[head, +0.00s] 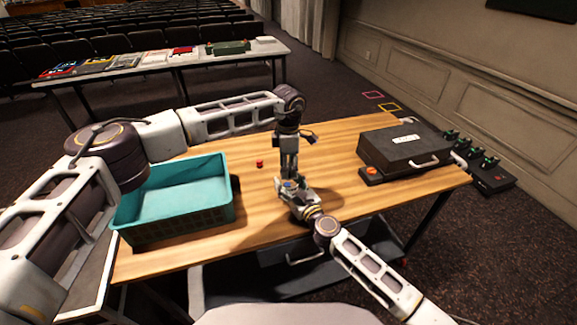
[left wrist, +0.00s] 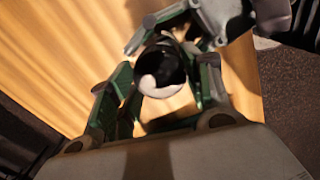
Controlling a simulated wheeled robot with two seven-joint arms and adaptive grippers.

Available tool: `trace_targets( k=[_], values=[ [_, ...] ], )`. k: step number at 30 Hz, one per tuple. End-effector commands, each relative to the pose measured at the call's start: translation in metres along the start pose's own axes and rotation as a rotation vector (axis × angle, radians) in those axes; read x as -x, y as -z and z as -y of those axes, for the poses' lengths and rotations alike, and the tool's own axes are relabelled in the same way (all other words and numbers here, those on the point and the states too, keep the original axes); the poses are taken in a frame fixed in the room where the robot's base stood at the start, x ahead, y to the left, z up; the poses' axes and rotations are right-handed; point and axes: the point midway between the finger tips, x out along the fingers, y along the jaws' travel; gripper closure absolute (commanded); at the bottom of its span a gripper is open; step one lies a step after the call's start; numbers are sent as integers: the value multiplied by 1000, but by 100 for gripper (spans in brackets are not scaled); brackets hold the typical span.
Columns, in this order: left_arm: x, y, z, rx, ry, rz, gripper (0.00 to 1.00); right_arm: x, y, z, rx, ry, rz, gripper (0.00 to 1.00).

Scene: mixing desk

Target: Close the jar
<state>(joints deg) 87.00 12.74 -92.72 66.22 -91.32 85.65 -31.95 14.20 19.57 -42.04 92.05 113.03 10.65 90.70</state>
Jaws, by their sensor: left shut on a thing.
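My left gripper (head: 289,180) points down over the middle of the wooden table. In the left wrist view its green fingers (left wrist: 160,95) are shut on the jar (left wrist: 158,70), a round piece with a dark top and a whitish lower edge. In the head view the jar is mostly hidden between the two grippers. My right gripper (head: 297,193) comes in from the lower right, close against the left one; in the left wrist view (left wrist: 185,30) it is right beside the jar. Its jaw state is unclear. No separate lid can be made out.
A teal crate (head: 225,211) stands on the table's left part. A small red object (head: 259,163) lies between it and the grippers. A dark case (head: 404,148) and an orange-topped box (head: 371,173) sit on the right. The table's front middle (head: 255,225) is clear.

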Motion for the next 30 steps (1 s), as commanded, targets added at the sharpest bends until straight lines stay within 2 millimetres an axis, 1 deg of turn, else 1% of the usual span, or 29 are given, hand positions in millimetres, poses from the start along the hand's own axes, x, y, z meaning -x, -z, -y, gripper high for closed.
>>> trace_targets(
  k=[30],
  values=[
    [1, 0, -1, -826, -2, 1, 58, 0, 2, 0, 0, 1, -3, 100]
  ],
)
